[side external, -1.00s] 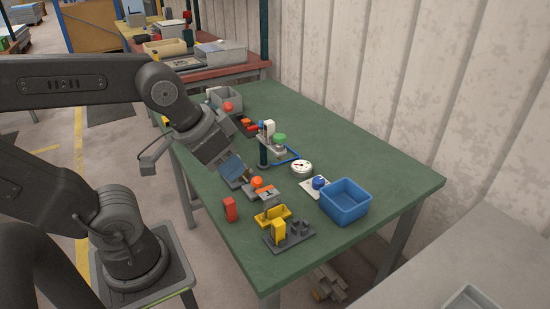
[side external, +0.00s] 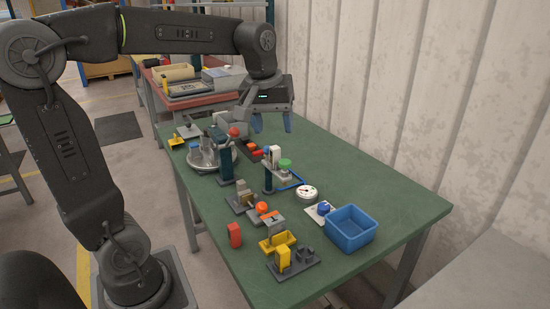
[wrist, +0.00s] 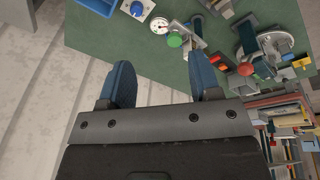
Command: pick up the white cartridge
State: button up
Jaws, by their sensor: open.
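A small white upright block (side external: 274,153), possibly the white cartridge, sits at the top of a dark teal post fixture (side external: 267,180) with a green knob (side external: 285,163). I cannot be sure that it is the cartridge. My gripper (side external: 273,122) is open and empty, with blue fingers pointing down, raised above the far half of the green bench. In the wrist view my two blue fingers (wrist: 162,70) are spread apart with nothing between them. The green knob (wrist: 174,40) shows beyond them, with pale parts beside it.
A blue bin (side external: 350,229), a white dial gauge (side external: 307,192) and a red block (side external: 235,234) are on the green bench (side external: 385,190). A fixture with a round metal base (side external: 203,160) stands at the far left. The wall runs along the right; the bench's right side is mostly clear.

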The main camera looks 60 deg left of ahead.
jog(key=w+a+n+g, duration=0.1)
jog(key=w+a+n, duration=0.3)
jog(key=w+a, duration=0.15)
jog(key=n+g, duration=0.2)
jog(key=n, duration=0.3)
send_near(275, 147)
jog(key=shift+h, duration=0.3)
jog(key=f, duration=1.2)
jog(key=shift+s+a, duration=0.2)
jog(key=c, duration=0.9)
